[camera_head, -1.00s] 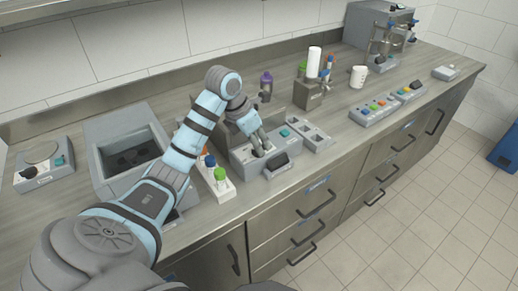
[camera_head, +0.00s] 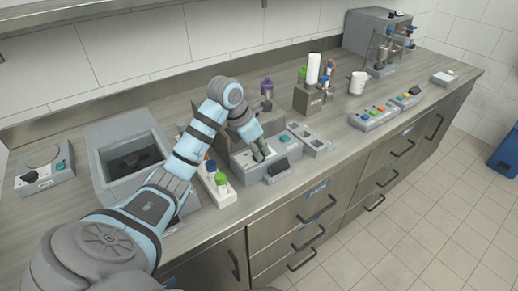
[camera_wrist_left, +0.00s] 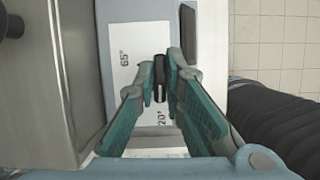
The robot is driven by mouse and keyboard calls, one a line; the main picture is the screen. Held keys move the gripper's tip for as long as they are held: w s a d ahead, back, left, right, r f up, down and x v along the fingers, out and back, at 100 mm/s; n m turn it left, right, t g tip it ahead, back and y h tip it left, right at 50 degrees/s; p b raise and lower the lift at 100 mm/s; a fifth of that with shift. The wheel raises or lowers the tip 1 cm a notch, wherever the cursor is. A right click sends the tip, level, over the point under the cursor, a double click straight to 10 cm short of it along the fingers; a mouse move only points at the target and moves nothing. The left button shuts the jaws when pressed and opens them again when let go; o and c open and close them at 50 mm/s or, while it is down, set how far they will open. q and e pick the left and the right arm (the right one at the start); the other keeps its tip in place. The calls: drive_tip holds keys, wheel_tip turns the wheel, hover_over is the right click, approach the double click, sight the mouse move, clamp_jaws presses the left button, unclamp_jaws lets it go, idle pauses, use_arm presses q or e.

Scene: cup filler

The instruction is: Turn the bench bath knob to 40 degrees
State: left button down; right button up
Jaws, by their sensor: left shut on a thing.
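The bench bath (camera_head: 240,163) is a grey unit on the counter, with a teal button on its top. Its dark knob (camera_wrist_left: 160,92) shows in the left wrist view between my fingertips, over a white label (camera_wrist_left: 125,62) marked 65° and 20°. My left gripper (camera_head: 261,156) reaches down onto the unit from above. It also shows in the left wrist view (camera_wrist_left: 161,78), with its fingers shut on the knob. The fingers partly hide the knob, and its exact setting cannot be read. My right gripper is not in view.
A white rack (camera_head: 222,196) with coloured caps stands close left of the unit. A large open grey basin (camera_head: 103,165) is farther left. A grey compartment tray (camera_head: 318,149) is to the right. The counter's front edge is close.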

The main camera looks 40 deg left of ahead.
use_arm(q)
drive_tip(key=shift+r, duration=0.1)
drive_tip(key=m+h, duration=0.1)
drive_tip(key=m, duration=0.2)
drive_tip(key=m+g+h+p, duration=0.1)
drive_tip(key=m, duration=0.2)
drive_tip(key=shift+w, duration=0.1)
drive_tip(key=m+g, duration=0.1)
drive_tip(key=m, duration=0.1)
drive_tip(key=m+g, duration=0.1)
drive_tip(key=m, duration=0.2)
drive_tip(key=shift+h, duration=0.4)
drive_tip(key=shift+a+m, duration=0.1)
drive_tip(key=shift+m, duration=0.2)
drive_tip(key=c, duration=1.7)
unclamp_jaws()
